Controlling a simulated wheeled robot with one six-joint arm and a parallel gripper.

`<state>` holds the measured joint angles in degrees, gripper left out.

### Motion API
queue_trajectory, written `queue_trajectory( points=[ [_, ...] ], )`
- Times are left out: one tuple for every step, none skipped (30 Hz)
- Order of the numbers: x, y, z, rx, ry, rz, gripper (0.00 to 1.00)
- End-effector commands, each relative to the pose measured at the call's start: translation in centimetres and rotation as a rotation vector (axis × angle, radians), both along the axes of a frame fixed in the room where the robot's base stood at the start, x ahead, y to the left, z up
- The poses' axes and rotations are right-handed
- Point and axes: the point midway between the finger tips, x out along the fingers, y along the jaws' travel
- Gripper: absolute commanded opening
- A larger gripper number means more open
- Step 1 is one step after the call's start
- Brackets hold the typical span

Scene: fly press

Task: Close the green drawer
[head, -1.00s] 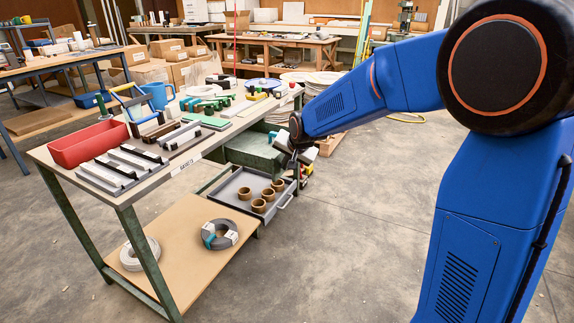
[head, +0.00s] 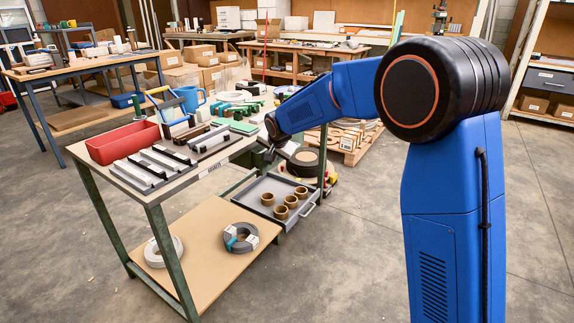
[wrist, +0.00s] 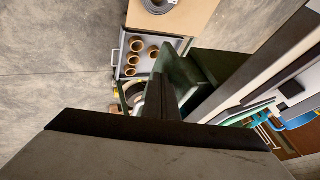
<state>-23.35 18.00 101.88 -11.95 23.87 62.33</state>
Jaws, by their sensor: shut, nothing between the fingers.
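The drawer (head: 262,211) stands pulled out from under the workbench's right side. It has a grey tray and a metal handle (head: 308,209) on its front. Several brown rings (head: 291,201) lie in it. In the wrist view the drawer (wrist: 131,70) is at upper centre, with its handle (wrist: 114,60) to the left. My gripper (head: 269,156) is shut and empty beside the bench edge, above and behind the drawer in the head view. Dark fingers (wrist: 165,98) show in the wrist view, apart from the handle. Green panels (wrist: 183,72) are near them; the drawer's inner end is partly hidden.
The workbench (head: 205,180) carries a red bin (head: 122,143), metal bars and tools close to my arm. A lower shelf (head: 205,270) holds coils (head: 240,237). A pallet (head: 352,145) stands behind my arm. The floor right of the drawer is clear.

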Motion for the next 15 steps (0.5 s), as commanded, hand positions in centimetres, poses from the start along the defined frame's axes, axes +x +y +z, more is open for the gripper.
queue_trajectory(
  points=[
    [0.6, 0.9, 0.0, 0.000, -0.001, 0.002, 0.00],
    [0.9, 1.3, 0.0, 0.000, -0.001, 0.002, 0.00],
    [1.3, 1.9, -0.1, 0.000, -0.001, 0.002, 0.00],
    [1.6, 2.2, 0.0, 0.000, -0.001, 0.002, 0.00],
    [1.8, 2.5, 0.0, 0.000, -0.001, 0.002, 0.00],
    [2.1, 2.9, 0.0, 0.000, -0.001, 0.001, 0.00],
    [2.3, 3.1, 0.0, 0.000, -0.001, 0.001, 0.00],
    [2.4, 3.3, 0.0, 0.000, 0.000, 0.000, 0.00],
    [2.6, 3.6, 0.0, 0.000, 0.000, 0.000, 0.00],
    [2.7, 3.8, 0.0, 0.000, 0.000, 0.000, 0.00],
    [2.8, 3.9, 0.0, 0.000, 0.000, 0.000, 0.00],
    [3.0, 4.1, 0.0, 0.001, -0.001, 0.000, 0.00],
    [3.0, 4.2, 0.0, 0.000, -0.001, 0.000, 0.00],
    [3.1, 4.2, 0.1, 0.001, -0.002, 0.000, 0.00],
    [3.1, 4.3, 0.1, 0.001, -0.002, 0.000, 0.00]
  ],
)
